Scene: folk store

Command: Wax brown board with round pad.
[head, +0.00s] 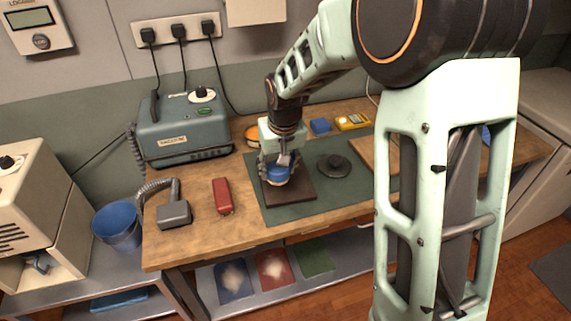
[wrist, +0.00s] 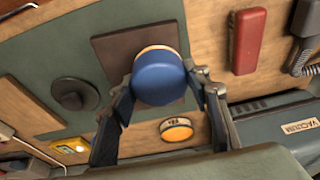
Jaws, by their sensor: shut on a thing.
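A dark brown square board (head: 302,189) lies on the green mat (head: 350,190) on the workbench; it also shows in the wrist view (wrist: 112,50). My gripper (head: 275,170) is shut on a round blue pad (head: 278,177) with a pale orange edge. The fingers hold it from both sides, as the wrist view shows the blue pad (wrist: 158,78) between them. The pad is over the board; I cannot tell whether it touches. An open round tin with orange contents (wrist: 176,130) stands behind the board, partly hidden by my gripper in the head view.
A dark round lid-like disc with a knob (head: 334,166) lies right of the board. A red block (head: 222,196) and a vacuum nozzle (head: 175,214) lie to the left. A vacuum unit (head: 187,130), blue block (head: 320,126) and yellow device (head: 352,122) stand at the back.

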